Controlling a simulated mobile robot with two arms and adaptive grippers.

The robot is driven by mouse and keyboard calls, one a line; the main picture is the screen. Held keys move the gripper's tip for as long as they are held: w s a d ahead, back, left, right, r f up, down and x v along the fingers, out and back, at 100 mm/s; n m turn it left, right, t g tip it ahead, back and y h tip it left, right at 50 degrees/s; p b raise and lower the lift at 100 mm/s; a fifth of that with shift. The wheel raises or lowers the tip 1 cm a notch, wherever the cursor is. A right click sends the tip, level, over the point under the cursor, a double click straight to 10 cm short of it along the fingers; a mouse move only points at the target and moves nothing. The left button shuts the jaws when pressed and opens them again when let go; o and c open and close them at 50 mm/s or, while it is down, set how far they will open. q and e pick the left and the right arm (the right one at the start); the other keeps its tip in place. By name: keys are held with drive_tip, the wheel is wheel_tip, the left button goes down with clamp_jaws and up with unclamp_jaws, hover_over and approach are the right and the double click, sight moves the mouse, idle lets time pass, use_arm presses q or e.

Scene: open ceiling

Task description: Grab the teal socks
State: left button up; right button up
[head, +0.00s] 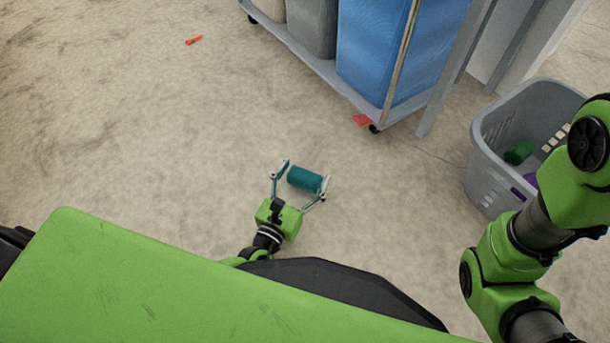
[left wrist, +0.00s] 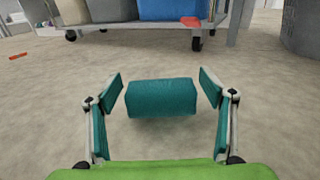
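The teal socks (head: 305,179) are a rolled bundle on the floor in the head view. In the left wrist view the socks (left wrist: 162,98) lie crosswise in the middle, just past my fingertips. My left gripper (head: 304,177) is open, with one finger on each side of the bundle. In the left wrist view the fingers of the left gripper (left wrist: 165,88) show gaps to both ends of the socks, so it holds nothing. My right arm comes in at the right edge of the head view, and its gripper is not visible.
A grey laundry basket (head: 486,178) with green and purple items stands at the right. A wheeled cart (head: 318,66) with grey and blue bins is at the top. A red piece (head: 362,120) shows by its wheel. An orange object (head: 194,40) lies far left. The floor around the socks is clear.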

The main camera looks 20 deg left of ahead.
use_arm(q)
drive_tip(key=c, duration=0.8)
drive_tip(key=shift+o, duration=0.2)
drive_tip(key=shift+r, duration=0.1)
